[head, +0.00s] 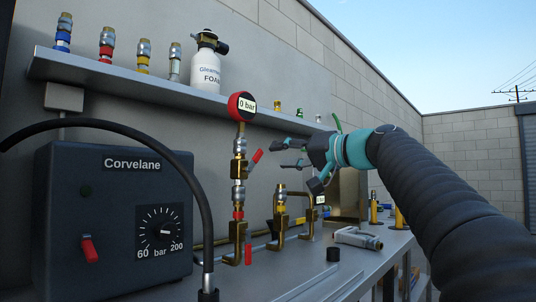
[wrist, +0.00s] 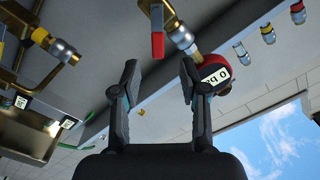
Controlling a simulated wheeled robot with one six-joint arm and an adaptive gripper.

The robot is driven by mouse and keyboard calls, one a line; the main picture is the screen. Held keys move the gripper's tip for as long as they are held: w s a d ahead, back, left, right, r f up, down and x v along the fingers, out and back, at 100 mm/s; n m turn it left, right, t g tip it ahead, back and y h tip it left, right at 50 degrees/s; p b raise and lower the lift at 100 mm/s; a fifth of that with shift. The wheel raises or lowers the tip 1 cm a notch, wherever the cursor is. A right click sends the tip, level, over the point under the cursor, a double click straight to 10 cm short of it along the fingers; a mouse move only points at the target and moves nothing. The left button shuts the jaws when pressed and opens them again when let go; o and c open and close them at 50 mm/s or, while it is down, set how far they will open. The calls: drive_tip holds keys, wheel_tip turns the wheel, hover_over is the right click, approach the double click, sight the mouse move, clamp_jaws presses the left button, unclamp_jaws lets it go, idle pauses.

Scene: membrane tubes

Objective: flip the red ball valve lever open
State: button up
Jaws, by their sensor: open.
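A brass valve (head: 239,168) stands below the red round gauge (head: 242,106), which reads 0 bar. Its red lever (head: 257,156) sticks out up and to the right. In the wrist view a red lever (wrist: 157,35) shows just beyond the gap between the fingers, and the gauge (wrist: 212,80) is partly behind the right finger. My gripper (head: 284,156) is open and empty, to the right of the lever and apart from it. It also shows in the wrist view (wrist: 158,78) with the fingers spread.
A second red lever (head: 248,252) sits lower on the pipework. The dark Corvelane box (head: 110,220) stands at left with a black hose in front. A shelf (head: 150,82) above holds several couplings and a white foam bottle (head: 205,65). A black cap (head: 333,253) and a grey nozzle (head: 357,238) lie on the bench.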

sight(259, 156)
drive_tip(key=p+x, duration=0.1)
drive_tip(key=x, duration=0.5)
drive_tip(key=shift+w+a, duration=0.3)
drive_tip(key=shift+c, duration=0.3)
